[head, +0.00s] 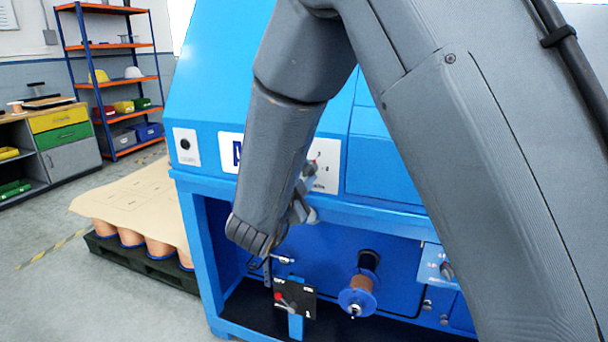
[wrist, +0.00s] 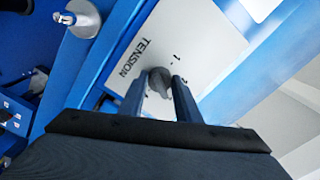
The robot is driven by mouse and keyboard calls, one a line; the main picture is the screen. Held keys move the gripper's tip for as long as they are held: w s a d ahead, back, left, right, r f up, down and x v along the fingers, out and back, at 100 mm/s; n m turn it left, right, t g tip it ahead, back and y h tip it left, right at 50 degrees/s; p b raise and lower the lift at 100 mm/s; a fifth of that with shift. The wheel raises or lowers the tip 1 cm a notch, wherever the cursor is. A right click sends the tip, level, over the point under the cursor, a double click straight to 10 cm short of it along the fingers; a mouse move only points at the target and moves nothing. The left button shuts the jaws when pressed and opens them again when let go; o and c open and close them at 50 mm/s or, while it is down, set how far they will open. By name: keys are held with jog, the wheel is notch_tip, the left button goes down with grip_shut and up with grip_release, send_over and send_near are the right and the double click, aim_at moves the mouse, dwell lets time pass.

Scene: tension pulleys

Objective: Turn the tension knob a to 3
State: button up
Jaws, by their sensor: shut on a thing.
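The tension knob (wrist: 159,82) is a small grey knob on a white plate (wrist: 185,45) marked TENSION, with 1 and 2 readable in the wrist view. My gripper (wrist: 158,84) has its two fingers on either side of the knob and is shut on it. The knob's pointer direction cannot be read clearly. In the head view, the plate (head: 329,158) on the blue machine shows a 3 at its upper part. There my arm covers the plate's left part, and my gripper (head: 308,182) is partly hidden at the plate.
Below the plate is an open bay with a copper-coloured spool (head: 360,292) and a black switch box (head: 295,299). A pallet of spools (head: 137,240) under cardboard stands to the left. Shelving (head: 115,90) and a workbench (head: 40,150) are farther back, with clear floor before them.

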jog(key=o, duration=1.1)
jog(key=shift+c, duration=0.2)
jog(key=v, duration=0.8)
jog(key=shift+w, duration=0.1)
